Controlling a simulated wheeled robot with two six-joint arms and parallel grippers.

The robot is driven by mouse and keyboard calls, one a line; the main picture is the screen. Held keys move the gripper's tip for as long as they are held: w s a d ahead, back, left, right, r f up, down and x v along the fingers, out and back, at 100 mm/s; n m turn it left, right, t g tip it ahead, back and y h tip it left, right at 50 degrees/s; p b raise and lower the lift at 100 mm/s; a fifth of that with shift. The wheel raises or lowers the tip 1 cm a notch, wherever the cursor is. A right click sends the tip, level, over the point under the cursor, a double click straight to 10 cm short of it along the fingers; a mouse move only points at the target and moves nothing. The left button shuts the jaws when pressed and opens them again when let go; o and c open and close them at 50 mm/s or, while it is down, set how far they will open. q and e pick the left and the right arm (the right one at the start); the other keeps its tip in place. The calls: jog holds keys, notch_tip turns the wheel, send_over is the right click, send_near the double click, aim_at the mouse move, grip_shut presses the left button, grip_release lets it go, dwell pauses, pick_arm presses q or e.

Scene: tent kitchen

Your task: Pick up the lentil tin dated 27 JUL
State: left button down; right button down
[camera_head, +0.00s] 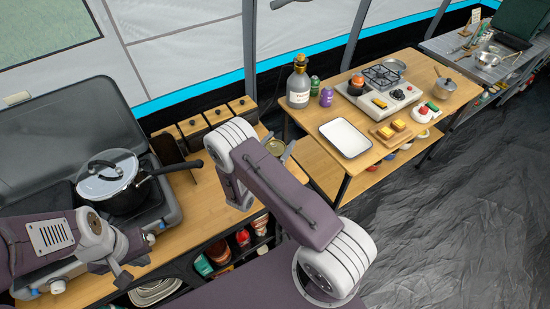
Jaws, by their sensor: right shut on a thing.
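A round tin (275,147) with a gold-rimmed top shows just beyond my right arm, at the back right of the near wooden counter. Its label and date cannot be read from here. My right gripper (287,151) is mostly hidden behind my own arm. Only a grey part of it shows against the tin's right side, and it appears shut on the tin. My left gripper (128,270) is low at the left, over the front edge of the counter. It looks open and empty, well away from the tin.
A lidded pot (108,187) stands on the camping stove (170,212) at left. Wooden boxes (217,114) line the counter's back. A second table (316,114) at right holds a white tray (346,138), a large bottle (298,88) and a burner (384,90). Open floor lies at lower right.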

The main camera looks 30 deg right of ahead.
jog(key=shift+r, duration=0.5)
notch_tip(320, 180, up, 3)
jog(key=shift+w+f, duration=0.1)
jog(key=s+d+r+p, duration=0.3)
jog(key=s+r+p, duration=0.2)
jog(key=s, duration=0.6)
notch_tip(320, 180, up, 2)
jog(key=shift+s+r, duration=0.15)
jog(key=shift+s, duration=0.1)
